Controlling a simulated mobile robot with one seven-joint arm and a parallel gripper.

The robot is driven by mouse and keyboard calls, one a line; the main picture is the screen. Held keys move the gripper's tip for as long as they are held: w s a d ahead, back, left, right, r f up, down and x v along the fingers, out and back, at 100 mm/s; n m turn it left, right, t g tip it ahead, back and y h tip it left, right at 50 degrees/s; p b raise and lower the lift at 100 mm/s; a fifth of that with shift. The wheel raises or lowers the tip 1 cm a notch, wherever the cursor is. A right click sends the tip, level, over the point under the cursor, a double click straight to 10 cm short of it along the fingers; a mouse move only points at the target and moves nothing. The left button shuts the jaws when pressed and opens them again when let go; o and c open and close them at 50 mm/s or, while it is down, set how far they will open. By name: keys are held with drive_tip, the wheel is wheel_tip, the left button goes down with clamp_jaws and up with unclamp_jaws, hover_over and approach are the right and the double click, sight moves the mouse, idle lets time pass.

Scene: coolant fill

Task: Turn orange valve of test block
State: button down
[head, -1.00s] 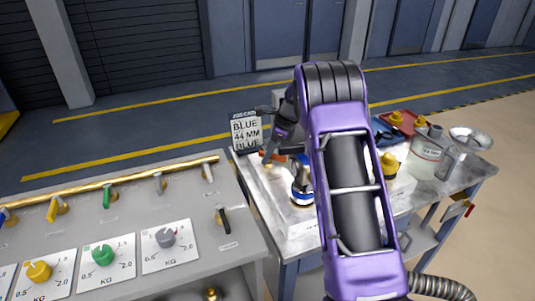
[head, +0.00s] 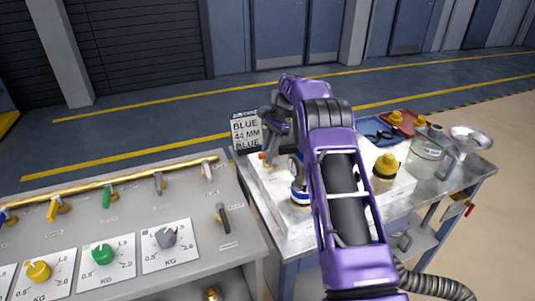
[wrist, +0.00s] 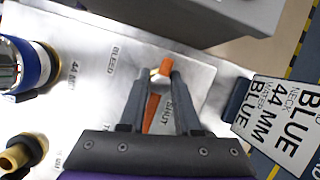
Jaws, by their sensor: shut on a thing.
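The orange valve (wrist: 152,108) of the test block shows in the wrist view as an orange lever with a pale metal hub. My gripper (wrist: 158,82) is shut on the orange valve, with a dark finger on either side of it. The test block's metal plate (wrist: 95,85) carries the labels BLEED, SHUT and 44 MM. In the head view a small orange bit (head: 262,155) shows under my gripper (head: 268,148); my arm hides part of the block. A blue-and-white banded neck (wrist: 40,62) stands at the left of the wrist view.
A sign reading BLUE 44 MM (head: 246,131) stands beside the block. A brass fitting (wrist: 20,153) is at the lower left of the wrist view. A yellow cap (head: 386,165), a red tray (head: 408,118) and a clear jug (head: 428,148) are to the right. A grey panel with knobs (head: 215,180) is at left.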

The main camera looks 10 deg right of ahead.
sight(267, 152)
idle(0.4)
drive_tip(key=c, duration=0.6)
unclamp_jaws()
drive_tip(key=shift+r, duration=0.1)
wheel_tip(267, 152, up, 10)
drive_tip(key=shift+f, duration=0.1)
drive_tip(key=shift+n, duration=0.3)
